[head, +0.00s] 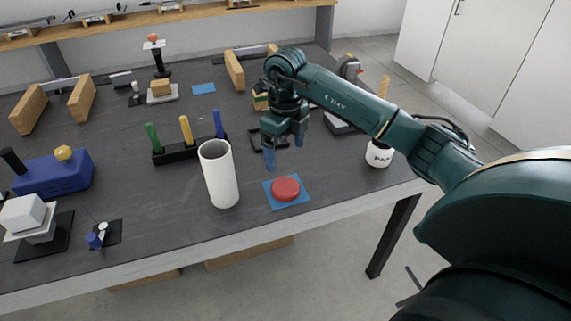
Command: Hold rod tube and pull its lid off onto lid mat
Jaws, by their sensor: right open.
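The rod tube (221,180) is a tall white cylinder standing upright near the table's front edge, and its top looks open. A round red lid (286,188) lies flat on the blue lid mat (304,203), to the right of the tube and apart from it. My right gripper (284,152) points down above and behind the lid. Its blue fingers are spread apart with nothing between them. It touches neither the tube nor the lid as far as I can tell. My left gripper is out of view.
Behind the tube, a black rack (178,155) holds green, yellow and blue rods. A white cup (378,154) stands at the right edge. A blue block (52,176) and white boxes sit at the left.

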